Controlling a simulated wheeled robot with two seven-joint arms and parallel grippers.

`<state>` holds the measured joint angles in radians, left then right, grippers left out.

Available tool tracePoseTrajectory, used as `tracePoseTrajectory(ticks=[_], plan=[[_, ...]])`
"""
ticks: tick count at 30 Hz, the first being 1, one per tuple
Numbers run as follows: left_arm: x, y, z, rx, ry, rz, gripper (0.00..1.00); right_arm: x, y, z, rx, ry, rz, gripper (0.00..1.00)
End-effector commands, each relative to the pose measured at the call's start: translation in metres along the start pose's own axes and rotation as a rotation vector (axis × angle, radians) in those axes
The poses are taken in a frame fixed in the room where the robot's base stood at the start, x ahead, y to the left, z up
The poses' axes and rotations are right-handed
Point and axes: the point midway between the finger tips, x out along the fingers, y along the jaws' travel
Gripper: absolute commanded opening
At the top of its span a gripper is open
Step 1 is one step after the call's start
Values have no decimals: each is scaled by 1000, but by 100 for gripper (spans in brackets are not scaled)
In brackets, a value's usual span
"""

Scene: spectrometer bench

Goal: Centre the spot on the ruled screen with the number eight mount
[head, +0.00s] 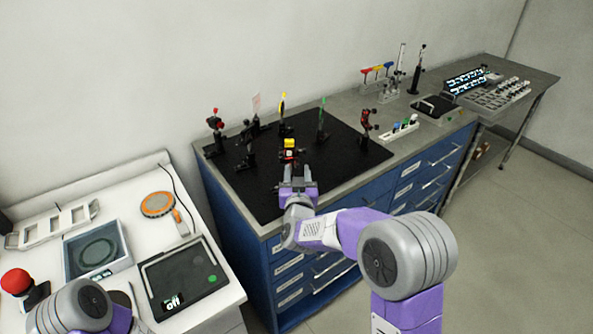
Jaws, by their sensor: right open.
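My right gripper (293,177) reaches over the front of the black breadboard (350,158). It is open, close in front of a small mount (289,154) with red parts and a yellow top. Whether its fingers touch the mount cannot be told. A pale pinkish plate (256,103) stands upright at the back of the board; it may be the ruled screen, but no rulings or spot can be made out. Other mounts with red parts stand at the left (215,124) and right (365,124) of the board. Mount numbers are too small to read. My left gripper is out of view.
A yellow-topped post (282,108) and a green plate (322,115) stand upright on the board.

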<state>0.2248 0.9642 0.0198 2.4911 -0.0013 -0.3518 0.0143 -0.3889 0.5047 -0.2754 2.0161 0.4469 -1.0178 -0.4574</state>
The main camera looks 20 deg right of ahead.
Motion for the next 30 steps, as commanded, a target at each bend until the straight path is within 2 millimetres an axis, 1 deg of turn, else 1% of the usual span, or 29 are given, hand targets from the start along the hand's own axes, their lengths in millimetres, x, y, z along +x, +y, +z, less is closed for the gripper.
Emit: tracePoseTrajectory(ticks=[3, 6, 15, 20, 21, 24, 30], plan=[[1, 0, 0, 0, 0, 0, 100, 12, 0, 1, 0, 0, 0, 44], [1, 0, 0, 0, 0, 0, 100, 18, 0, 1, 0, 0, 0, 44], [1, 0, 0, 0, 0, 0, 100, 19, 0, 1, 0, -2, -1, 44], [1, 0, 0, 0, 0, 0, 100, 19, 0, 1, 0, -1, -1, 20], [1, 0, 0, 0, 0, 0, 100, 19, 0, 1, 0, -1, -1, 13], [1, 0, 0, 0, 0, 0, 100, 19, 0, 1, 0, -1, -1, 0], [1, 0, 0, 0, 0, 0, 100, 19, 0, 1, -4, -1, -1, 0]])
